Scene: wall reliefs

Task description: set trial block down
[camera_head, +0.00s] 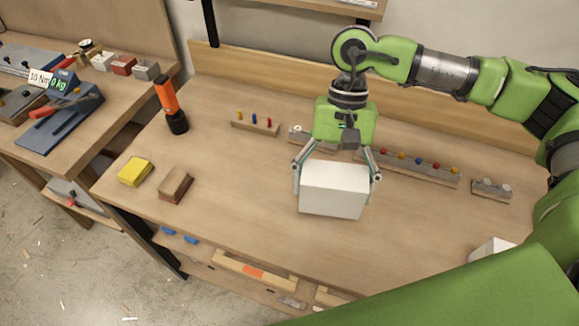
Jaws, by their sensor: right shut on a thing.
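The trial block is a plain white box (333,192) in the middle of the workbench (240,190). My right gripper (337,178) points down from above, with one finger on each side of the block, shut on it. The block looks level and upright. From this angle I cannot tell whether its underside touches the bench top or hangs just above it. The gripper body hides part of the wooden strips behind it. My left gripper is not in view.
An orange-black flashlight (171,106), a yellow sponge (135,171) and a brown block (175,184) stand left. Peg strips (255,123), (410,166) lie behind. Another white object (490,249) is partly hidden at right. Bench is bare left and right of the block.

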